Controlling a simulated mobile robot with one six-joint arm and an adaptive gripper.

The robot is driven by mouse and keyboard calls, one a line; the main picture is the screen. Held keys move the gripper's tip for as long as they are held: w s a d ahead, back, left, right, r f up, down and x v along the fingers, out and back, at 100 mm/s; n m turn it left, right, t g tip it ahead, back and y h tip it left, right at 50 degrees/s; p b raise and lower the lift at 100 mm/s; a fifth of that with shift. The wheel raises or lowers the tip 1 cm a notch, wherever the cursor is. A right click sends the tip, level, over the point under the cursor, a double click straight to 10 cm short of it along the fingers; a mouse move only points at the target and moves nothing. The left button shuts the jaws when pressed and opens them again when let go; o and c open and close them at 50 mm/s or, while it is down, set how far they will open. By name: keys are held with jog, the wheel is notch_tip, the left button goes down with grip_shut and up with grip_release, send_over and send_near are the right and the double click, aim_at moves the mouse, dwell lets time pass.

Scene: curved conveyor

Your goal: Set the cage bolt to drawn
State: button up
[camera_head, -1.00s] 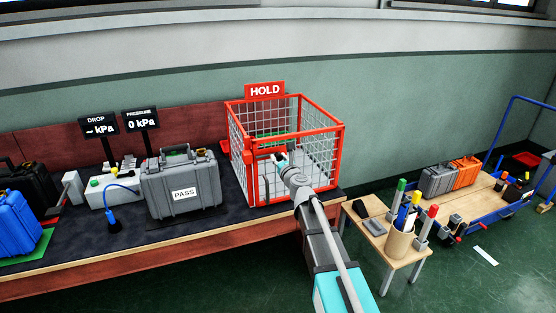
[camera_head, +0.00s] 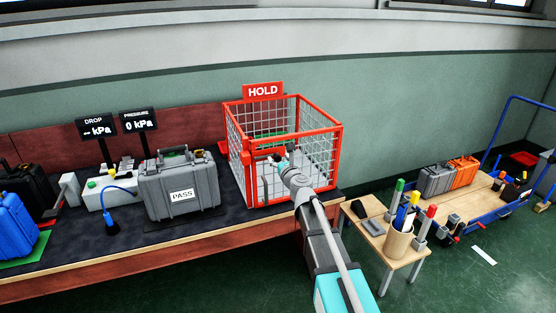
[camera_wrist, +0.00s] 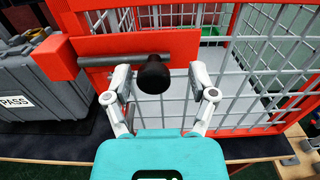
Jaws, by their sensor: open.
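The red cage (camera_head: 290,195) with grey mesh stands on the bench under a red HOLD sign (camera_head: 263,91). In the wrist view, the cage bolt (camera_wrist: 115,61) is a grey rod lying across a red plate on the cage front, with a black round knob (camera_wrist: 154,77). The rod's left end meets a red block on the frame. My gripper (camera_wrist: 160,95) is open, one finger on each side of the knob and a little below it in the picture. I cannot tell whether a finger touches the knob. In the head view my gripper (camera_head: 279,160) is at the cage front and the bolt is mostly hidden.
A grey case (camera_head: 180,190) labelled PASS stands on the bench left of the cage. A small table (camera_head: 385,235) with a pen cup (camera_head: 399,242) stands right of my arm. A blue-railed cart (camera_head: 465,205) carries grey and orange cases further right.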

jog(key=v, duration=1.2)
dwell(0.3)
jog(key=s+a+f+n+g+y+p, duration=0.1)
jog(key=s+f+n+g+p, duration=0.3)
jog(key=n, duration=0.7)
jog(key=s+a+f+n+g+y+p, duration=0.1)
jog(key=s+n+g+p, duration=0.1)
jog(key=s+n+g, duration=0.65)
jog(key=s+d+f+n+g+h+p, duration=0.3)
jog(key=s+d+n+h, duration=0.4)
jog(key=d+n, duration=0.5)
jog(key=s+g+p, duration=0.1)
jog(key=s, duration=0.1)
jog(key=shift+s+n+h+p, duration=0.3)
jog(key=shift+s+n+h, duration=0.05)
jog(key=shift+h, duration=0.05)
jog(key=shift+g, duration=0.25)
jog(key=shift+c, duration=0.2)
dwell(0.6)
